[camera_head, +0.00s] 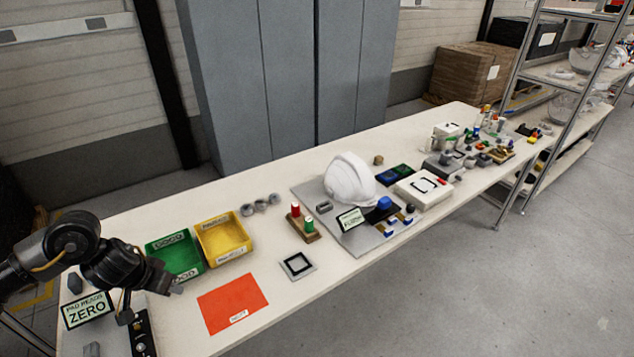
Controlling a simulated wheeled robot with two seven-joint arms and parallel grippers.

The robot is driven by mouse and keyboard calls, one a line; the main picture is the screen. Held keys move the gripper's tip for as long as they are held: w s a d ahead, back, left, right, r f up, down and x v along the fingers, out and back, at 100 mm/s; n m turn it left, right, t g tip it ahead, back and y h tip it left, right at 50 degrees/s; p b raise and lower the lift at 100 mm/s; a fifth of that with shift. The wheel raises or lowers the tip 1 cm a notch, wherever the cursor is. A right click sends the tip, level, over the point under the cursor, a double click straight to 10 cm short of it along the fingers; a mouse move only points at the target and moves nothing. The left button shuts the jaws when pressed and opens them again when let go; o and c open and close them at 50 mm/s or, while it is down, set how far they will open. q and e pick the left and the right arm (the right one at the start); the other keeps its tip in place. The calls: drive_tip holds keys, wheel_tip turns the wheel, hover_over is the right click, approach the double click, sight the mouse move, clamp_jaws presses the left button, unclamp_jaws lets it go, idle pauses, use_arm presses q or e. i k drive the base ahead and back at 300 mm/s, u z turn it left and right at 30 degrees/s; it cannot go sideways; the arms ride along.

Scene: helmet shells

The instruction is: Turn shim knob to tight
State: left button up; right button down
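My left gripper (150,290) hangs over the near left end of the table, beside the green bin. Its fingers are dark and small, and I cannot tell whether they are open or shut. Below it is a black panel (140,335) with small pale marks, partly covered by my arm. A sign reading "PAD READS ZERO" (87,311) stands left of the panel. A white helmet shell (350,180) sits on a grey plate (368,243) with a small sign and a blue part (384,203). I cannot make out which part is the shim knob or its setting. My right gripper is not in view.
A green bin (174,254) and a yellow bin (222,237) stand near my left arm. Red and green posts (303,221) stand mid-table. Clutter fills the far right end (480,145).

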sight(410, 208)
drive_tip(key=z, duration=0.25)
drive_tip(key=i, duration=0.75)
drive_tip(key=z, duration=1.05)
drive_tip(key=i, duration=0.4)
drive_tip(key=z, duration=0.45)
